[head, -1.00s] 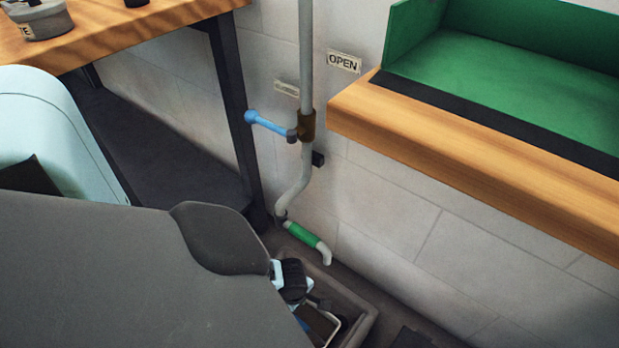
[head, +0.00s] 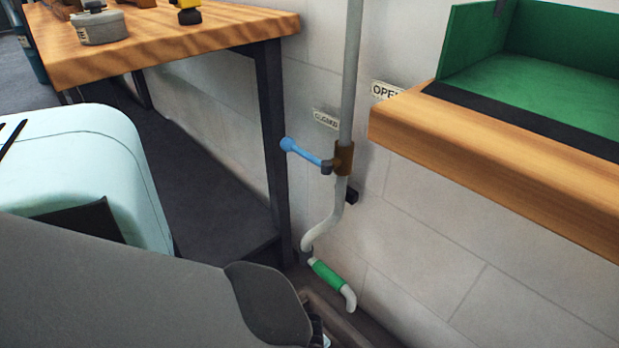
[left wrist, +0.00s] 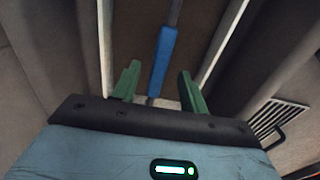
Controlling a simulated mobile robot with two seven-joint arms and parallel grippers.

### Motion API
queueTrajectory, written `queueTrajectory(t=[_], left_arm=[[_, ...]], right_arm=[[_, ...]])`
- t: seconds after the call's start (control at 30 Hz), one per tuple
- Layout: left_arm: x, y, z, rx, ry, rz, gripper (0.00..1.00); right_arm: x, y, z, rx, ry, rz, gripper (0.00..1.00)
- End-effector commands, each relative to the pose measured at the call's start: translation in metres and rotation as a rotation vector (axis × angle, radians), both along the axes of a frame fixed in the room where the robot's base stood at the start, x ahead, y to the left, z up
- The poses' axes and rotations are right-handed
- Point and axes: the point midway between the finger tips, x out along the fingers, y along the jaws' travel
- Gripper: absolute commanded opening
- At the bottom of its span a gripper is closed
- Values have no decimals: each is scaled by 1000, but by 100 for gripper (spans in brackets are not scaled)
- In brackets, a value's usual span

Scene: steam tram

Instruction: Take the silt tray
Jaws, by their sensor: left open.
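In the left wrist view my left gripper (left wrist: 160,68) is open. Its two green fingers stand on either side of a blue grip (left wrist: 163,50) on a grey rod, with gaps visible at both sides. Pale straight edges run along both sides of a brown surface there; I cannot tell for sure that this is the silt tray. In the head view a brownish rim (head: 333,318) shows on the floor below the pipe spout, mostly hidden by my left arm. That gripper is almost wholly out of the head picture. My right gripper is not in view.
A pipe (head: 350,80) with a blue lever (head: 304,152) pointing toward the CLOSED sign (head: 326,119) runs down the wall to a green-sleeved spout (head: 326,275). A wooden table (head: 180,40) stands left, a wooden ledge (head: 480,160) right. A slotted grate (left wrist: 280,118) lies at right.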

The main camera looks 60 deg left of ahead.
Motion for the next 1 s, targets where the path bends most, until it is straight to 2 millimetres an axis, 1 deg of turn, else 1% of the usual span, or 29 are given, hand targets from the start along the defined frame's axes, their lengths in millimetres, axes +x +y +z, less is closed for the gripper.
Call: queueTrajectory(t=[0.3,0.43,0.6,0.83,1.0], left_arm=[[2,-1,-32,2,1,-1,44],[2,-1,-45,1,0,-1,44],[2,-2,-51,0,0,0,44],[2,-2,-51,0,-1,0,44],[2,-1,-51,0,0,0,21]], right_arm=[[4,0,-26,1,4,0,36],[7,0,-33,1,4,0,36],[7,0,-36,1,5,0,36],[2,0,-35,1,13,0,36],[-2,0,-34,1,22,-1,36]])
